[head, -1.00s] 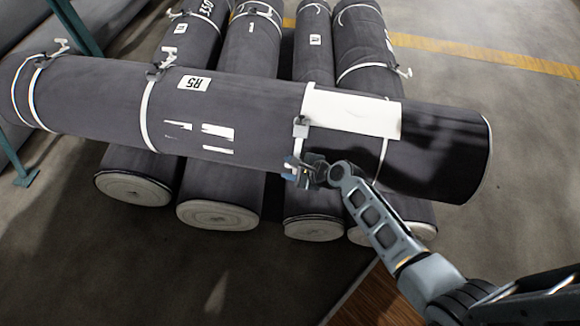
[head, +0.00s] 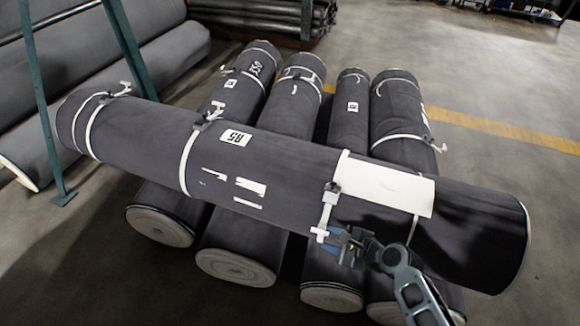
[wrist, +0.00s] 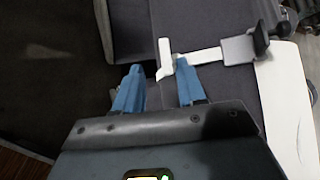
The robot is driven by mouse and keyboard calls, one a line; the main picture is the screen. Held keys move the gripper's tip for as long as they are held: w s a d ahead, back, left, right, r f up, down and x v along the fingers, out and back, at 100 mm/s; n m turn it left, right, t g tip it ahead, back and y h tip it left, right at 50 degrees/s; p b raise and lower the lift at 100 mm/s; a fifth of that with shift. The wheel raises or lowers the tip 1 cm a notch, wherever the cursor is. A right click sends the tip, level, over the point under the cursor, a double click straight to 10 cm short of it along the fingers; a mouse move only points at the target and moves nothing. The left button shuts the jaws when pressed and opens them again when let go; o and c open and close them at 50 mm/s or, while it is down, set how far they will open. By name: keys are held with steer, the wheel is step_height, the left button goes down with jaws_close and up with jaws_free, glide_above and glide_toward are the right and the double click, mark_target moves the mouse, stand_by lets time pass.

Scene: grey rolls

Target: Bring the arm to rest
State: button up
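My gripper (head: 332,242) is in front of the near side of the large grey roll (head: 290,160) that lies across the others. In the wrist view its two blue fingers (wrist: 158,72) stand apart with a gap between them. A white strap (wrist: 195,58) with a T-shaped end hangs from a buckle (head: 332,190) on that roll. The T-shaped end (head: 321,234) is right by the fingertips, close to the right finger in the wrist view. I cannot tell whether it touches. Nothing shows clamped between the fingers.
Several grey rolls (head: 240,248) lie side by side under the crosswise roll. A white label sheet (head: 388,186) is on the top roll. A green metal post frame (head: 45,110) stands at the left, with larger rolls behind. The floor at the right is open, with a yellow line (head: 500,130).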

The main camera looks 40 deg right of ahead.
steer(key=s+a+r+n+h, duration=0.1)
steer(key=s+a+r+n, duration=0.25)
steer(key=s+n, duration=0.35)
steer(key=s+a+r+n+h, duration=0.1)
steer(key=s+a+r+n, duration=0.25)
steer(key=s, duration=0.55)
steer(key=s+a+r+n+t, duration=0.2)
steer(key=s+r+n, duration=0.3)
steer(key=r+n, duration=0.3)
steer(key=s+a+r+n+t, duration=0.2)
steer(key=s+r+n, duration=0.3)
steer(key=r, duration=1)
steer(key=n, duration=0.3)
steer(key=shift+a+r+t+y, duration=0.15)
steer(key=shift+r+t+y, duration=0.15)
steer(key=shift+y, duration=0.1)
steer(key=shift+c, duration=0.5)
